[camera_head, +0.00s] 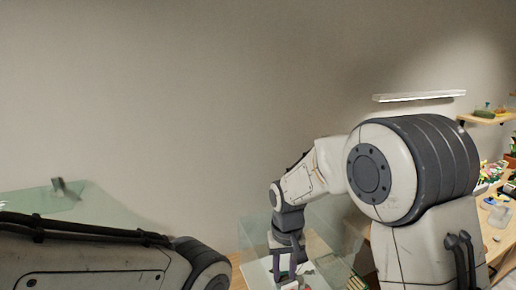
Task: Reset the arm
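My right arm fills the right half of the view, and its forearm reaches down and left. My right gripper (287,270) points down inside a clear glass-walled tank (256,238). A gap shows between its fingers, and I see nothing clearly held in it. The fingertips are small and close to pale and reddish bits at the tank's bottom. Part of my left arm crosses the lower left corner.
Another glass surface (105,205) is at left, with a small grey item (66,189) on or behind it. A white wall shelf (419,96) and a wooden shelf (487,118) hang at right. A cluttered wooden table (497,245) stands at far right.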

